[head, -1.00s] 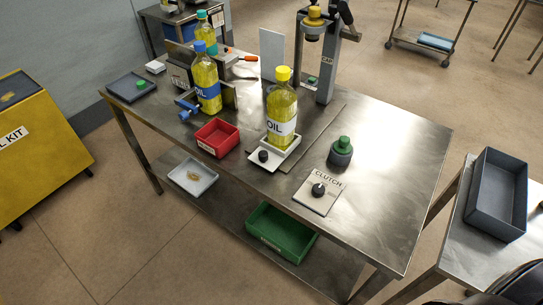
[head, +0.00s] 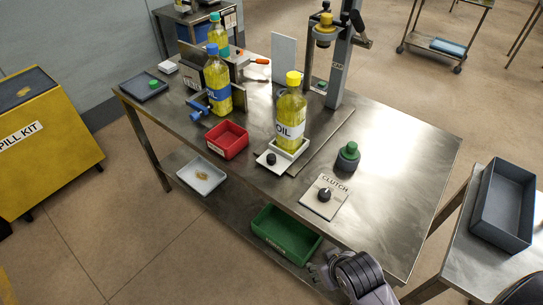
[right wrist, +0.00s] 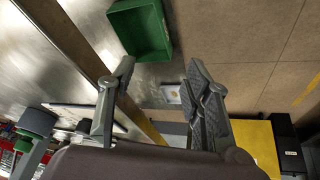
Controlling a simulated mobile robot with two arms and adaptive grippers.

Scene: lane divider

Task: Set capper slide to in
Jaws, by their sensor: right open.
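The capper slide (head: 288,154) is a white square holder with a black knob (head: 271,158) on its front tab. It sits near the table's front edge, and an oil bottle (head: 290,118) with a yellow cap stands upright in it. The capper press (head: 338,65) stands behind, its head with a yellow top (head: 325,22) raised above the table. My right gripper (head: 316,272) is low at the front edge, below and right of the slide, apart from it. In the right wrist view its open fingers (right wrist: 160,78) hold nothing. My left gripper is not in view.
A clutch dial (head: 324,195) and a dark green-topped knob (head: 347,156) are right of the slide. A red bin (head: 227,140) and a blue-capped bottle (head: 217,82) are left. A green bin (head: 285,234) is on the lower shelf. The table's right part is clear.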

